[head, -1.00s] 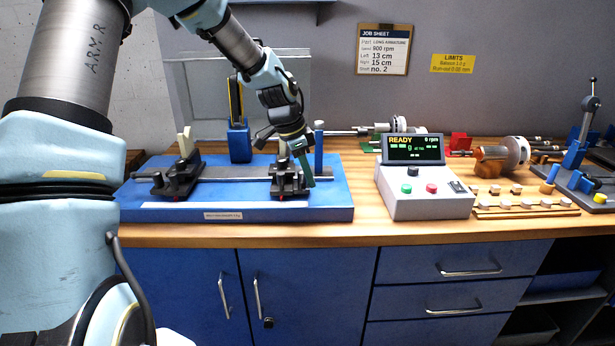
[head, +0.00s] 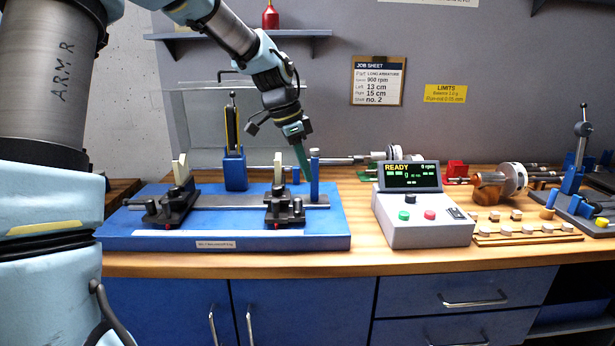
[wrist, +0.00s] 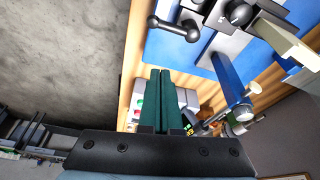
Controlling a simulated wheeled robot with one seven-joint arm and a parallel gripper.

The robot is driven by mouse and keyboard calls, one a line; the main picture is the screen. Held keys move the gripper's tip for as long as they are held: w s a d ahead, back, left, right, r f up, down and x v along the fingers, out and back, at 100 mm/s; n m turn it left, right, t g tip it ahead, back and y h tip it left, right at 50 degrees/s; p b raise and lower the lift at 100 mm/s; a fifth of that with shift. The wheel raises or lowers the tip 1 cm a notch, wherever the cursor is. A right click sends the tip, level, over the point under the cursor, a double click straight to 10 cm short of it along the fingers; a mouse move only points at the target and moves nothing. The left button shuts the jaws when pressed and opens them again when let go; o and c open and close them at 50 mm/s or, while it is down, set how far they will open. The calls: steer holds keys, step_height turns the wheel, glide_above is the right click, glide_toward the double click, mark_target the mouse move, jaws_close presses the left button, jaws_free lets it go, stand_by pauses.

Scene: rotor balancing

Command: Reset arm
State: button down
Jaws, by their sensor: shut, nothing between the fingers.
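My gripper (head: 304,164) is raised above the right end of the blue balancing stand (head: 150,226), beside the short blue post (head: 314,178). Its green fingers are closed together and hold nothing, as the wrist view (wrist: 159,78) also shows. Below and left of it is the right dark support block (head: 284,208) on the rail. The left support block (head: 170,207) sits farther along the rail. My fingers look clear of both blocks.
The control box (head: 425,228) with a READY display stands to the right. Rotors (head: 512,180), a wooden weight tray (head: 528,236) and a blue press (head: 575,163) are farther right. A clear shield (head: 185,120) stands behind the stand, under a wall shelf (head: 240,42).

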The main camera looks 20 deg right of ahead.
steer(key=shift+a, duration=0.1)
steer(key=s+a+f+n+y, duration=0.1)
steer(key=s+a+f+n, duration=0.2)
steer(key=a+n, duration=0.3)
steer(key=s+a+f+n+t+y, duration=0.1)
steer(key=s+a+n, duration=0.3)
steer(key=a, duration=1.2)
steer(key=s+a+f+n+t+y, duration=0.1)
steer(key=s+a+f+n, duration=0.2)
steer(key=a+n, duration=0.5)
steer(key=a+f, duration=0.1)
steer(key=a, duration=0.2)
steer(key=shift+s+f+n, duration=0.35)
steer(key=shift+s+n, duration=0.05)
steer(key=c, duration=1.6)
jaws_free()
